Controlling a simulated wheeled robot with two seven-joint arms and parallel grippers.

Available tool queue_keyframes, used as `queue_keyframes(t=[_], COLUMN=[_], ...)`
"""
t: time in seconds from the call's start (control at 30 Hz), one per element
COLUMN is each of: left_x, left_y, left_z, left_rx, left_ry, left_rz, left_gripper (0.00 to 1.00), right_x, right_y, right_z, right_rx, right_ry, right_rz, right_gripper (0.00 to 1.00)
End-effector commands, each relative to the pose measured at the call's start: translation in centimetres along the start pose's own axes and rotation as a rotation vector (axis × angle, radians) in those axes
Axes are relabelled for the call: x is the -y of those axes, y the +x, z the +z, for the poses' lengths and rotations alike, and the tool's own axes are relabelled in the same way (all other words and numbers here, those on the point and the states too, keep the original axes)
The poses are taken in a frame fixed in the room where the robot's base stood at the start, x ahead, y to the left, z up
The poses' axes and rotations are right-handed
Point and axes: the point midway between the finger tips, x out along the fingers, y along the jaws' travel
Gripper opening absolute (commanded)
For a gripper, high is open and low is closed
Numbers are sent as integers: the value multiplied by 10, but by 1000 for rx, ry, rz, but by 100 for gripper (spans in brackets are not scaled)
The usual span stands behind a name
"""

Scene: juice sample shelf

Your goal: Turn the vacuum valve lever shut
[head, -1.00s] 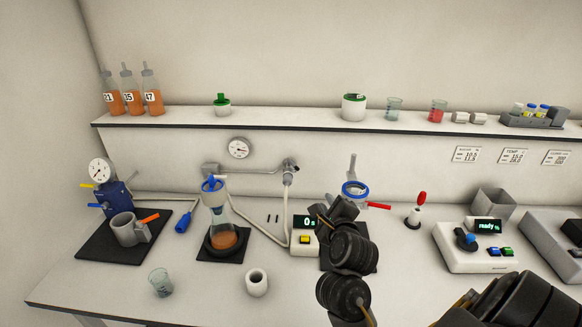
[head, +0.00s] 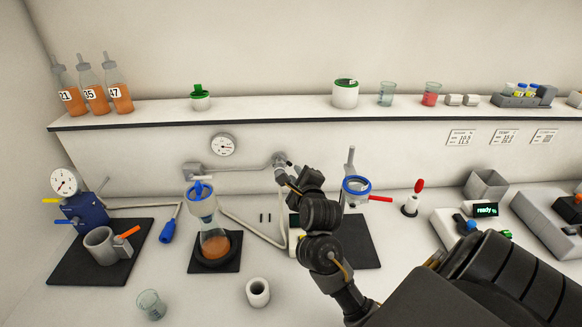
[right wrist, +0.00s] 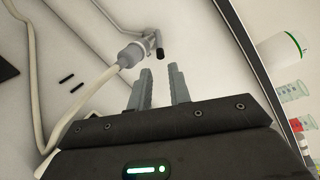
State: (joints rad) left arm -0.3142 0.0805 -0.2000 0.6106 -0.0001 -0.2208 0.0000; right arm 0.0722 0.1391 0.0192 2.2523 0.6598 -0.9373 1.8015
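The vacuum valve (head: 279,158) sits at the right end of a wall pipe (head: 235,169), partly hidden behind my right gripper in the head view. In the right wrist view the metal valve body (right wrist: 147,40) shows with a lever ending in a black tip (right wrist: 160,53). My right gripper (right wrist: 161,78) is open and empty. Its two grey fingers point at the lever, with the black tip just beyond and between the fingertips in the picture; I see no contact. In the head view the right gripper (head: 284,170) is right at the valve. My left gripper is not in view.
A hose (right wrist: 88,90) runs from the valve's connector. A vacuum gauge (head: 223,145) hangs left of the valve. Below stands a flask with orange liquid (head: 214,244). The shelf (head: 270,107) with bottles and beakers runs above. A ring stand (head: 350,165) is at right.

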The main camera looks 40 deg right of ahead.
Motion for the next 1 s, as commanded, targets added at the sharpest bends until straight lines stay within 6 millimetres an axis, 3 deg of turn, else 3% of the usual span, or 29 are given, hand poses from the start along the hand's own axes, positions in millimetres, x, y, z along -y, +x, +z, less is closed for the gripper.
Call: queue_keyframes(t=[0.2, 0.4, 0.77, 0.9, 1.0], left_x=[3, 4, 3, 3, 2], left_y=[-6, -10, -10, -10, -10], left_z=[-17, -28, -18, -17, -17], left_rx=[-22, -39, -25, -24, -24], left_ry=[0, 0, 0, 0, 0], left_rz=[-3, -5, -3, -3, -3], left_gripper=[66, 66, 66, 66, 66], right_x=[3, 2, 1, 1, 1], right_y=[38, 58, 63, 63, 63], right_z=[-2, -1, -2, -2, -2], right_rx=[-4, -3, -2, -2, -2], right_ry=[-3, 0, 2, 2, 2], right_rz=[-2, -1, -1, -1, -1], right_gripper=[19, 19, 19, 1, 0])
